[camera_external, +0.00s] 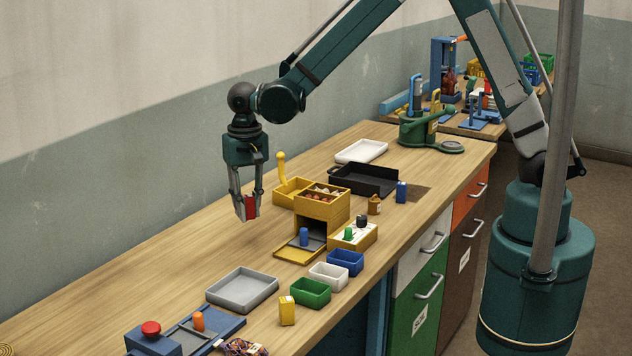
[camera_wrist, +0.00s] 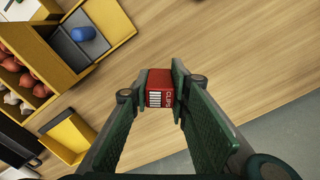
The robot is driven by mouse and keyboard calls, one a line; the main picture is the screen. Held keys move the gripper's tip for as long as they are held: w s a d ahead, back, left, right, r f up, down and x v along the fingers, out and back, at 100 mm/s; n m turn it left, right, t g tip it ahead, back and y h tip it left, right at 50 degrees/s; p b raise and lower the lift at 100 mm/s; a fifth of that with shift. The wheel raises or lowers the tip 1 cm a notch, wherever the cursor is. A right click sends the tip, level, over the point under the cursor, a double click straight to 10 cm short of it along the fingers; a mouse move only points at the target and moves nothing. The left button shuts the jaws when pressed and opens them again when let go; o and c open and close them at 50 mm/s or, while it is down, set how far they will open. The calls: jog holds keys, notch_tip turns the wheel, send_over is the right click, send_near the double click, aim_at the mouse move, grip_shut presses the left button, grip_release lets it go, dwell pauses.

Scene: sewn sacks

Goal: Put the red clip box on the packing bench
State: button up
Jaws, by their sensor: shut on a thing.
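The red clip box (camera_external: 251,207) is held between the fingers of my gripper (camera_external: 246,208), left of the yellow units in the external view. In the wrist view the red box (camera_wrist: 160,80) shows a white label and sits between the two fingertips of my gripper (camera_wrist: 159,98). My gripper is shut on it and points down. The long wooden bench top (camera_external: 185,250) lies below; the height of the box over it is hard to tell. A second wooden bench (camera_external: 470,128) stands at the back. No label shows which is the packing bench.
Yellow bins (camera_external: 320,206) holding items stand to the right of my gripper. A grey tray (camera_external: 242,287), a green bin (camera_external: 310,292) and a blue bin (camera_external: 345,262) are nearer the front. A black tray (camera_external: 375,180) lies behind. Bare wood lies left of the yellow bins.

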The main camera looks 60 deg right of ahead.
jog(key=s+a+n, duration=0.2)
jog(key=s+a, duration=0.4)
jog(key=a, duration=0.3)
jog(key=s+a+n, duration=0.1)
jog(key=s+a, duration=0.5)
jog(key=a, duration=0.4)
jog(key=n, duration=0.4)
send_over(266, 341)
jog(key=shift+p, duration=0.4)
jog(key=shift+f, duration=2.9)
jog(key=shift+w, duration=0.1)
jog(key=shift+f, duration=2.05)
jog(key=shift+f, duration=0.15)
jog(key=o, duration=0.9)
jog(key=shift+c, duration=0.2)
